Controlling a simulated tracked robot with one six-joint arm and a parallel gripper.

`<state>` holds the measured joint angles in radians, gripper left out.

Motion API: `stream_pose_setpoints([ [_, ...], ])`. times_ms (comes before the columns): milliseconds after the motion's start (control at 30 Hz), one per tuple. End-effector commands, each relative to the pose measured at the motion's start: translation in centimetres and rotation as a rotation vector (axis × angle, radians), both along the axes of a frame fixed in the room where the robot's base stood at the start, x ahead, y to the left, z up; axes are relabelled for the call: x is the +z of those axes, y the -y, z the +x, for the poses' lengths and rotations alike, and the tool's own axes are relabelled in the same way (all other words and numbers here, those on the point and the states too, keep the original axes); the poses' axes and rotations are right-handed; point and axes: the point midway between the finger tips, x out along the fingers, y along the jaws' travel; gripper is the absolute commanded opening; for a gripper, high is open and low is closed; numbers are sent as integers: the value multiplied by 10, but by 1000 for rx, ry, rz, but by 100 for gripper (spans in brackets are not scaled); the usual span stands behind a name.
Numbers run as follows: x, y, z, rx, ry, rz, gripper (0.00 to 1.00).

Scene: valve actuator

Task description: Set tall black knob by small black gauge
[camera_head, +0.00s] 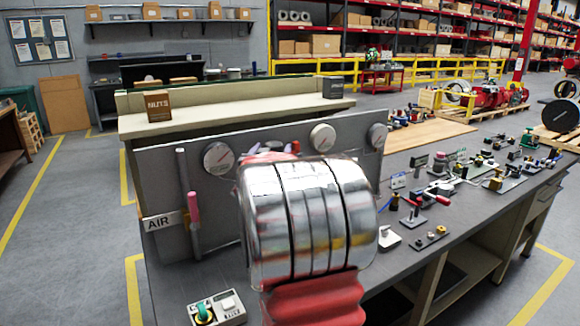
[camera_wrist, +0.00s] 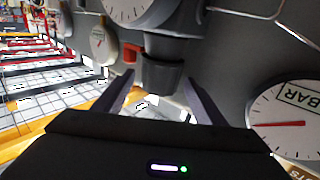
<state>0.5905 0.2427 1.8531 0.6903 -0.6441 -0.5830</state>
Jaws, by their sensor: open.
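A black knob (camera_wrist: 162,74) sits near the middle of the wrist view, under a wider dark grey body. My gripper (camera_wrist: 158,80) is open, with one finger to each side of the knob and visible gaps. A white-faced gauge (camera_wrist: 140,8) is cut off at the top of this view, just above the knob. I cannot tell which gauge is the small black one.
The grey panel (camera_head: 160,165) carries white gauges, one at left (camera_head: 218,156) and others at right (camera_head: 322,138) (camera_head: 377,136). A pink-handled lever (camera_head: 193,210) stands by the AIR label (camera_head: 160,222). Small fittings (camera_head: 440,190) crowd the bench to the right.

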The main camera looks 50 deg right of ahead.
Motion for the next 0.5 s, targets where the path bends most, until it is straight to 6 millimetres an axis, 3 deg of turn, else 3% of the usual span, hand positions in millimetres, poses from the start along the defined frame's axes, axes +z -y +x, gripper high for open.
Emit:
stream_pose_setpoints([
  [500,0,2,-3,123,-1,-1,64],
])
